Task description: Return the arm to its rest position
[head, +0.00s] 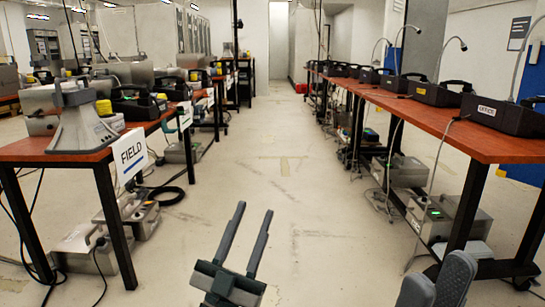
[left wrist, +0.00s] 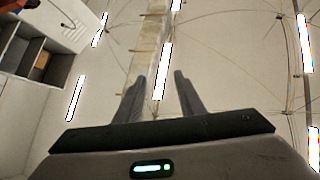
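My left gripper (head: 255,208) is at the bottom middle of the head view, over the aisle floor. Its two long dark fingers stand apart with nothing between them. The left wrist view also shows this gripper (left wrist: 160,76) open and empty, its fingers against the ceiling and bright strip lights. My right gripper (head: 438,275) is at the lower right, close to the camera. Its two rounded grey fingers appear apart, and nothing shows between them. Its base is cut off by the frame edge.
Grey boxes stand under both. The aisle (head: 280,150) between them is clear.

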